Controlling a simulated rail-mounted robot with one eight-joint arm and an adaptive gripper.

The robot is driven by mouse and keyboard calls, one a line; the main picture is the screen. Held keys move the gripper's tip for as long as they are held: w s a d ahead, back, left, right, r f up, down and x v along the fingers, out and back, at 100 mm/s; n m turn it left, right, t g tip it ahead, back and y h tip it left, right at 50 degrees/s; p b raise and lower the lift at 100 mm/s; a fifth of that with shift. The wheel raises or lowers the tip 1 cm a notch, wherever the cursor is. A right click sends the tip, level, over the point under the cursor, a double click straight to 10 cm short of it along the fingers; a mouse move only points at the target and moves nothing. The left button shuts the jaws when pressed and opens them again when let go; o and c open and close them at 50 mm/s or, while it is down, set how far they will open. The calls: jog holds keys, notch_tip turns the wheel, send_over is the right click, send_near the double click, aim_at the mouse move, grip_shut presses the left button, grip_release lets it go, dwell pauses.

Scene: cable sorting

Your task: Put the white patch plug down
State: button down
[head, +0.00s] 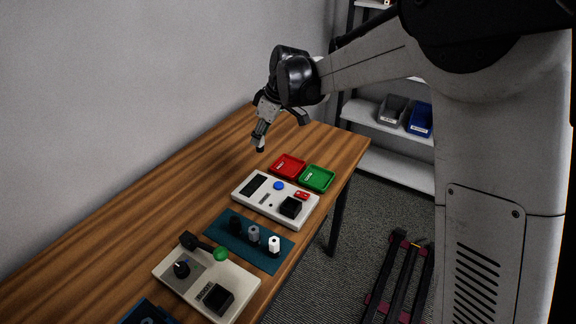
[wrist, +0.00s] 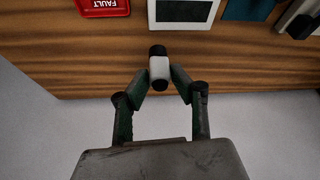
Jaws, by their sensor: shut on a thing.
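My gripper (head: 261,134) is shut on a plug with a white body and black ends, the white patch plug (wrist: 159,68). In the wrist view my gripper's fingertips (wrist: 160,78) pinch its body from both sides. In the head view the plug's dark lower end (head: 260,149) points down over bare wood, behind the trays. Whether it touches the table is hard to tell. A teal mat (head: 225,241) bears a black piece (head: 235,223), a grey piece (head: 253,233) and a white piece (head: 274,244), all upright.
A red tray (head: 288,165) and green tray (head: 317,178) lie beside a white panel (head: 252,204) with a blue button. A nearer panel (head: 181,289) has a lever with a green knob. The wooden table (head: 165,190) is clear along the wall.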

jog(key=shift+a+f+n, duration=0.3)
jog(key=shift+a+f, duration=0.15)
jog(key=shift+a, duration=0.25)
jog(key=shift+a+f, duration=0.1)
jog(key=shift+f, duration=0.15)
jog(key=w+d+f, duration=0.2)
jog(key=d, duration=0.1)
jog(key=w+d+f, duration=0.2)
jog(key=d, duration=0.1)
jog(key=w+d+f, duration=0.2)
jog(key=d, duration=0.1)
jog(key=shift+w+d+f+p, duration=0.1)
jog(key=shift+d+f+p, duration=0.15)
jog(key=shift+f+p, duration=0.15)
jog(key=shift+f, duration=2.05)
jog(key=shift+f, duration=0.15)
jog(key=c, duration=1.5)
grip_release()
jog(key=shift+o, duration=0.2)
